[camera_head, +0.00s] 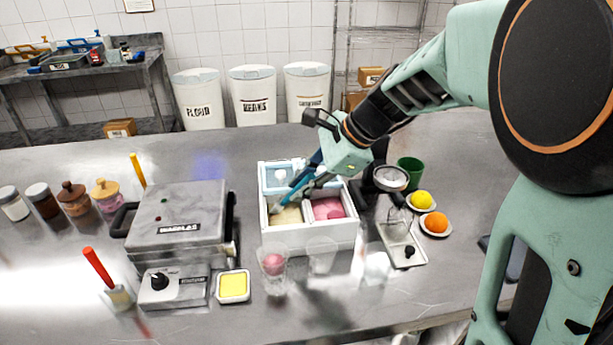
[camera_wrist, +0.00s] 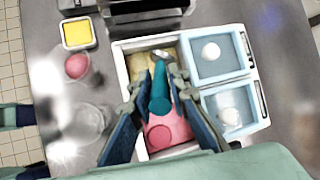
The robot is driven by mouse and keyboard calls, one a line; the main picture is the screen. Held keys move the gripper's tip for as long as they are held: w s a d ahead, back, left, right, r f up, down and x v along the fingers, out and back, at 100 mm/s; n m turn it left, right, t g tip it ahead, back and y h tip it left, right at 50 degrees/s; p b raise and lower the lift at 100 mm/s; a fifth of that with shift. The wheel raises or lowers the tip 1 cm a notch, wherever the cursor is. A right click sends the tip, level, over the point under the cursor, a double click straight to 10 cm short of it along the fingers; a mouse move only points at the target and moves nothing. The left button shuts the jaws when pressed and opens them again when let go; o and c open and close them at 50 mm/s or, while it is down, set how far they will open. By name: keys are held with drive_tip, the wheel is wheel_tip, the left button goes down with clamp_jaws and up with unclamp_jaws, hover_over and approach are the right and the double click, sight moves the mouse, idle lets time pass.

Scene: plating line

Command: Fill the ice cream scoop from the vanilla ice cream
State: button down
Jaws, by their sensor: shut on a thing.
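My gripper (camera_wrist: 166,78) is shut on the teal handle of the ice cream scoop (camera_wrist: 160,97). In the head view my gripper (camera_head: 317,178) hangs over the white ice cream box, with the scoop (camera_head: 296,192) slanting down to the left. The scoop's metal head (camera_wrist: 161,54) is at the pale yellow vanilla ice cream (camera_wrist: 139,66), which also shows in the front left compartment in the head view (camera_head: 286,216). I cannot tell whether the head touches the ice cream or holds any. Pink ice cream (camera_head: 328,209) fills the compartment to its right.
Two blue lids with white knobs (camera_wrist: 208,68) cover the other compartments. A glass with a pink scoop (camera_head: 274,264) and clear glasses stand in front. A waffle maker (camera_head: 178,222) is left; a green cup (camera_head: 411,172), lemon (camera_head: 421,201) and orange (camera_head: 436,223) are right.

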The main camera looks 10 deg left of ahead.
drive_tip(key=shift+d, duration=0.1)
drive_tip(key=shift+s+d+f, duration=0.1)
drive_tip(key=shift+s+d, duration=0.05)
drive_tip(key=shift+d, duration=0.3)
drive_tip(key=shift+s+d, duration=0.1)
drive_tip(key=shift+d, duration=0.15)
idle(0.4)
